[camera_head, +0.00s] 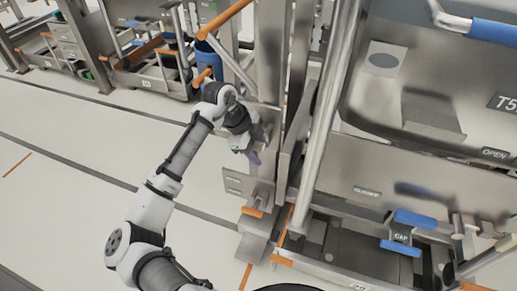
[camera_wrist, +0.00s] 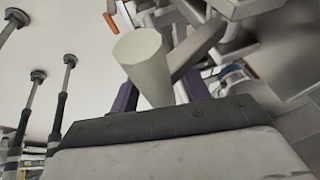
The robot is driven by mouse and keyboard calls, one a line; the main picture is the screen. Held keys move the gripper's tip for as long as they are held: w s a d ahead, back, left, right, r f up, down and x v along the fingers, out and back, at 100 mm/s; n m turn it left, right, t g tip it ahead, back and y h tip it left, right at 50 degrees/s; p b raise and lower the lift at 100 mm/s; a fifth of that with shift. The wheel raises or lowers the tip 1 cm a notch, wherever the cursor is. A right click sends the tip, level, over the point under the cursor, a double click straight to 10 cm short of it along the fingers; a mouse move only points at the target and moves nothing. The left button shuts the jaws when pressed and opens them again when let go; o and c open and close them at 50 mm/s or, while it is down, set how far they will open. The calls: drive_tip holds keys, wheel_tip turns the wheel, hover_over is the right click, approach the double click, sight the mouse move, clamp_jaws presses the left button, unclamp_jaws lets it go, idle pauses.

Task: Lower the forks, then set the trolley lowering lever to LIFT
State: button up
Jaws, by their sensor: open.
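My gripper (camera_head: 254,156) has purple fingertips and is at the left side of a steel column (camera_head: 271,50), above a steel box with a small label plate (camera_head: 240,186). In the wrist view my gripper (camera_wrist: 152,95) is open, with a purple finger on each side of a pale tapered rod (camera_wrist: 143,58). I cannot tell whether the fingers touch the rod, or which part it is. An orange-tipped pedal or lever (camera_head: 252,212) sticks out low on the steel frame. I cannot make out the forks or the LIFT marking.
A large steel bin (camera_head: 440,165) marked T5 fills the right, with a blue-handled part (camera_head: 400,247) below it. An orange bar (camera_head: 225,18) and a blue cylinder (camera_head: 208,58) stand above my gripper. Several carts line the back left. The pale floor (camera_head: 70,180) at left is clear.

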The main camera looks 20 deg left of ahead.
clamp_jaws()
idle(0.3)
